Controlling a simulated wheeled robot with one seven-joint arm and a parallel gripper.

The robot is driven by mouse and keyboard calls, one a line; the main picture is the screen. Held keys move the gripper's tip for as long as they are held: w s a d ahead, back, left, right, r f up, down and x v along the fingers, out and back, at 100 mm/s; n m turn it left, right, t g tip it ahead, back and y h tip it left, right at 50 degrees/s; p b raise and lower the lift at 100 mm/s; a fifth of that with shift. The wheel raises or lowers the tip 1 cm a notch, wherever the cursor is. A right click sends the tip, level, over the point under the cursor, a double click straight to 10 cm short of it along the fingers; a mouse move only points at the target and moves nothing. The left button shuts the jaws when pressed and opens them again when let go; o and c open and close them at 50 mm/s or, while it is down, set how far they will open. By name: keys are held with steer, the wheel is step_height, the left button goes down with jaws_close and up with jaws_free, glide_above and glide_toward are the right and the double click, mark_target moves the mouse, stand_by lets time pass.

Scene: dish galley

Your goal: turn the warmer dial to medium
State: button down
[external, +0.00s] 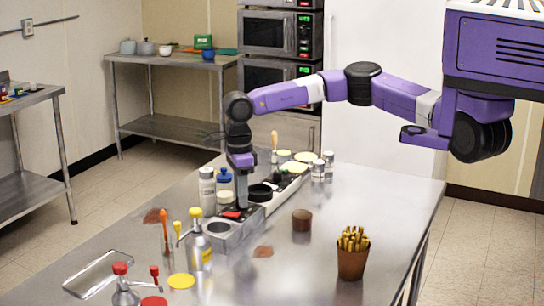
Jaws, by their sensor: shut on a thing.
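The warmer (222,238) is a low grey metal box on the steel counter, with a round dark well on top and a small red patch at its back. My gripper (241,204) points straight down at the back right part of the warmer. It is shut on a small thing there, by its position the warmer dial. The fingers hide the dial, and its markings and setting are too small to read.
White and blue-capped bottles (207,190) stand close left of my gripper. A black round lid (260,193) is close right. A yellow-capped pump bottle (197,245) stands in front. A brown pot of fries (352,256) stands front right. The counter's right side (400,195) is clear.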

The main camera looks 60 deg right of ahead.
steer(key=m, duration=1.2)
steer(key=shift+t, duration=0.3)
steer(key=shift+a, duration=0.1)
stand_by(0.3)
steer(key=c, duration=1.1)
jaws_free()
steer(key=shift+s, duration=0.1)
steer(key=shift+d+r+b, duration=0.2)
steer(key=shift+r+b, duration=0.2)
steer(key=shift+r, duration=3.55)
